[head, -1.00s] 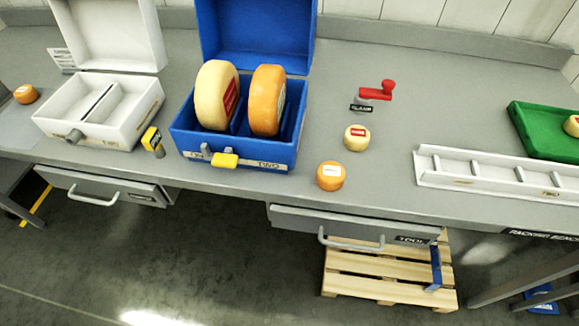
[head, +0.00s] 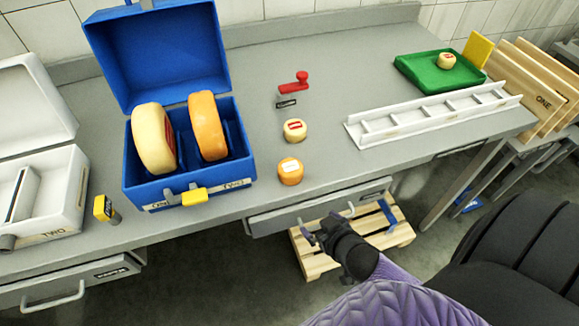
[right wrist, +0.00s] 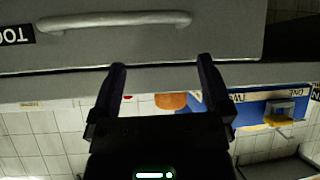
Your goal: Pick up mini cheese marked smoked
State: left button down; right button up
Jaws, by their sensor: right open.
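Two mini cheeses stand on the bench right of the blue case: an orange one (head: 290,172) with a white label near the front edge, and a pale one (head: 295,130) with a red label behind it. Another pale mini cheese (head: 446,60) sits on the green tray. The label words are too small to read. My right gripper (head: 318,230) is open and empty, in front of the bench by the drawer, lower than the orange cheese. In the right wrist view its fingers (right wrist: 161,68) are spread, with an orange cheese (right wrist: 171,101) partly visible beyond the bench edge. My left gripper is out of view.
The open blue case (head: 245,170) holds two big cheese wheels. A white divided rack (head: 435,117) and a green tray (head: 415,72) lie to the right. A red-handled tool (head: 294,84) lies behind the mini cheeses. The drawer handle (right wrist: 115,20) is close to my right gripper.

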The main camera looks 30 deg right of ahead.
aim_at(290, 169)
jog(key=w+r+t, duration=0.3)
jog(key=w+r, duration=0.1)
jog(key=r, duration=0.6)
jog(key=b+x, duration=0.1)
jog(key=x, duration=0.5)
jog(key=b+x, duration=0.1)
jog(key=x, duration=0.2)
jog(key=shift+w+a+f+b, duration=0.25)
jog(key=shift+a+f+b, duration=0.1)
jog(key=shift+w, duration=0.25)
jog(key=shift+s, duration=0.1)
